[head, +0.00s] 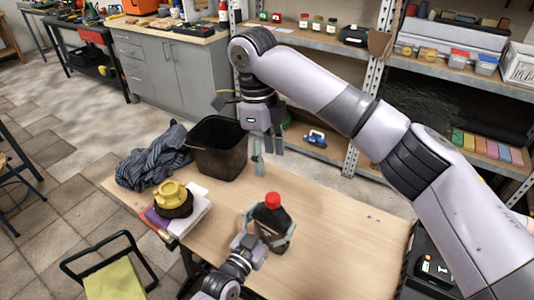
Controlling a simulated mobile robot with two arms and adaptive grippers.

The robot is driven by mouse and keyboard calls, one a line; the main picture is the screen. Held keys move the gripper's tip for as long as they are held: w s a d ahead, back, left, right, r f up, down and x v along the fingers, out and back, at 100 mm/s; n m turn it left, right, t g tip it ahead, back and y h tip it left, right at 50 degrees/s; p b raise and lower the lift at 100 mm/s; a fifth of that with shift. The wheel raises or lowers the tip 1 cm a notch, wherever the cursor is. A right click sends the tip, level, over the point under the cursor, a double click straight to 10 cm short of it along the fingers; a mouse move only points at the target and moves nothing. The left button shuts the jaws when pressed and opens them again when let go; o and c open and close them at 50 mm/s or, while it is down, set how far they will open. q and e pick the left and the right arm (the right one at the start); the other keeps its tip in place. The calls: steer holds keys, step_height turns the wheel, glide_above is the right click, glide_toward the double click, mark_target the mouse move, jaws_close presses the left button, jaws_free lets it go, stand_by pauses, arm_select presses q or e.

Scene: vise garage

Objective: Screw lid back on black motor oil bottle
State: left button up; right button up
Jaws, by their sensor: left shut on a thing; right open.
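The black motor oil bottle (271,222) stands upright on the wooden table, near its front edge. A red lid (272,199) sits on top of its neck; I cannot tell how tightly it is seated. My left gripper (268,226) is shut around the bottle's body, one finger on each side. My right gripper (257,158) is open and empty, above and behind the bottle, pointing down and clear of the lid.
On the table (330,245), a black bin (218,150), a dark cloth (150,158) and books (185,213) bearing a yellow object (173,194) stand at the left. The table's right side is clear. Shelves (315,40) are behind.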

arm_select(q)
steer(key=o, duration=2.2)
steer(key=shift+s, duration=0.1)
steer(key=v, duration=1.2)
